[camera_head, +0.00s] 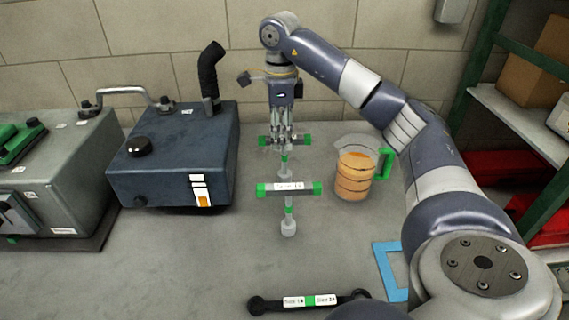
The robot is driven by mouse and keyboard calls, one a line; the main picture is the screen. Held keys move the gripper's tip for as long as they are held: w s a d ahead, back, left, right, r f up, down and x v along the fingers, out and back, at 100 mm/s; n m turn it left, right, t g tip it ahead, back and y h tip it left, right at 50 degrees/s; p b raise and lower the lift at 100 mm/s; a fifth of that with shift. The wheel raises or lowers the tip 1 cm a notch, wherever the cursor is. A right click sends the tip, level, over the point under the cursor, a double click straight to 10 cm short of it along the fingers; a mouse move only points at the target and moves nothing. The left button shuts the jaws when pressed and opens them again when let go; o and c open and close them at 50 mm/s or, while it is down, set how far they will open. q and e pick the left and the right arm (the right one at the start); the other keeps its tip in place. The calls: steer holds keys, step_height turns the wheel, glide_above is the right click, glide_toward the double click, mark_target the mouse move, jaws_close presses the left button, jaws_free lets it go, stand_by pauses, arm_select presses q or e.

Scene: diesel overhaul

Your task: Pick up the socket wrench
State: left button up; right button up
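Two T-shaped tools with green-ended crossbars, which look like socket wrenches, lie or stand on the grey bench. The nearer T-shaped wrench (288,210) has a labelled crossbar and a pale socket end, and nothing touches it. The farther T-shaped wrench (264,141) is partly hidden by my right gripper (281,136). My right gripper points down at the middle of the farther wrench's crossbar, with its fingers at the bar. Whether the fingers are closed on the bar cannot be made out. My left gripper is not in view.
A dark blue tank (170,165) stands left, with a black pipe. A jug of orange liquid (355,175) with a green handle stands just right of the wrenches. A double-ended wrench (268,305) lies at the front edge, near a blue frame (384,265).

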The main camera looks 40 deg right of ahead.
steer(key=p, duration=0.1)
glide_above(284, 173)
steer(key=shift+w+d+f, duration=0.15)
steer(key=shift+d+f, duration=0.05)
steer(key=shift+f, duration=1.55)
steer(key=shift+w+d+f, duration=0.1)
steer(key=shift+d+f, duration=0.05)
steer(key=shift+f, duration=1.55)
steer(key=shift+c, duration=0.6)
jaws_close()
